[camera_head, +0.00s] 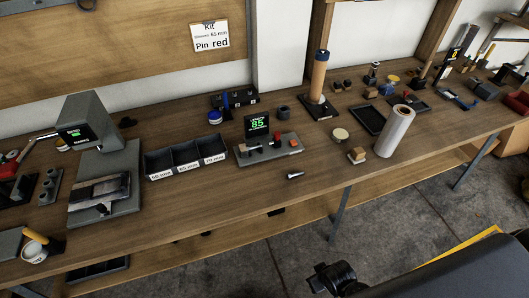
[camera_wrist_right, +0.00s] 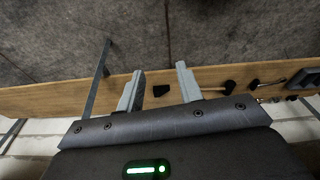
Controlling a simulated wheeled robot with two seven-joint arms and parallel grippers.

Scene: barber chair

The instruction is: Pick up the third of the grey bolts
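A small grey metal piece (camera_head: 295,175), which looks like a bolt, lies on its side near the bench's front edge in the head view. I see no other clear loose grey bolt; pieces in the bins are too small or hidden to tell. A grey measuring plate (camera_head: 285,153) behind it carries a black display (camera_head: 257,124) reading 85. A dark three-compartment bin (camera_head: 172,167) with size labels stands to its left. My right gripper (camera_wrist_right: 158,84) is open and empty in the right wrist view, its two fingers well apart. My left gripper is not in view.
A grey machine (camera_head: 88,125) stands at the left. Bare wood surrounds the grey piece.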

